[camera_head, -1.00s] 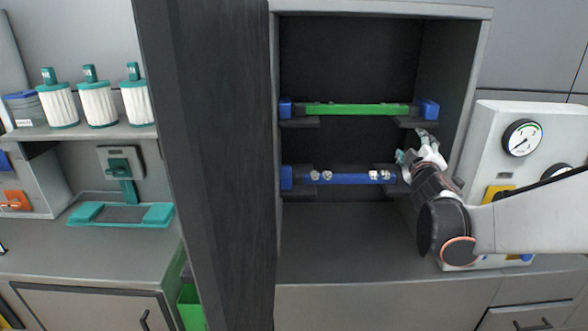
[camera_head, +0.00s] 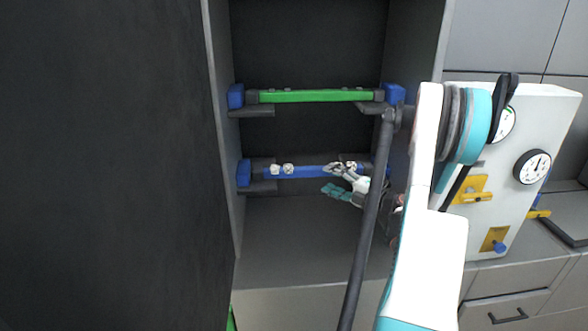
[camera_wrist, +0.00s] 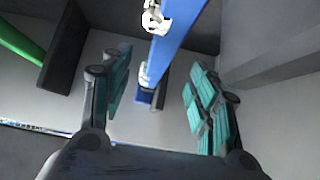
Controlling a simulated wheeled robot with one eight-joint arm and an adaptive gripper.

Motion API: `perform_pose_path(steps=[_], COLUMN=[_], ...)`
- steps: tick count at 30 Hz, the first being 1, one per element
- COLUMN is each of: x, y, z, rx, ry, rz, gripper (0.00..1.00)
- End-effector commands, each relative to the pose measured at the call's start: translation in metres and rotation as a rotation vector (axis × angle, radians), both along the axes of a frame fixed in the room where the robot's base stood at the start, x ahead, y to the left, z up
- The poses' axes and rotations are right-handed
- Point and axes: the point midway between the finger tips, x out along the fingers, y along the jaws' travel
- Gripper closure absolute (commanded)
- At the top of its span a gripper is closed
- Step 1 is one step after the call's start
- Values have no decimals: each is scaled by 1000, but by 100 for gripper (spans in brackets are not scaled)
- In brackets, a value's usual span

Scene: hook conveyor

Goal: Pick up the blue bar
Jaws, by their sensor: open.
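The blue bar (camera_head: 312,171) lies level on the lower pair of dark supports in the open cabinet, with white knobs on it and a blue end block at the left. My gripper (camera_head: 335,178) is at the right half of the bar, partly hidden behind my arm, which also hides the bar's right end. In the wrist view my gripper (camera_wrist: 160,70) is open, with teal finger pads apart. The blue bar (camera_wrist: 178,37) shows in the gap between them, running away at a slant. I cannot tell whether a finger touches it.
A green bar (camera_head: 315,96) rests on the upper supports, directly above. The cabinet's side walls stand close on both sides. A dark door panel (camera_head: 110,160) fills the left. A white gauge panel (camera_head: 535,120) stands at the right. The cabinet floor (camera_head: 290,235) is clear.

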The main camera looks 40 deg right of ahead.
Motion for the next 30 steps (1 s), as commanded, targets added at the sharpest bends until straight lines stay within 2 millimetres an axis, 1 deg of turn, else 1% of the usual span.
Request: perform_pose_path(steps=[2, 4, 9, 14, 21, 24, 30], x=[-2, 1, 18, 29, 63, 71, 72], y=[-1, -1, 2, 4, 10, 10, 10], z=[-4, -5, -5, -3, -1, 0, 2], rx=[-2, -3, -2, -2, -1, -1, -1], ry=[5, 6, 5, 5, 5, 4, 4], rz=[4, 6, 7, 7, 7, 5, 4], gripper=[45, 45, 45, 45, 45, 45, 45])
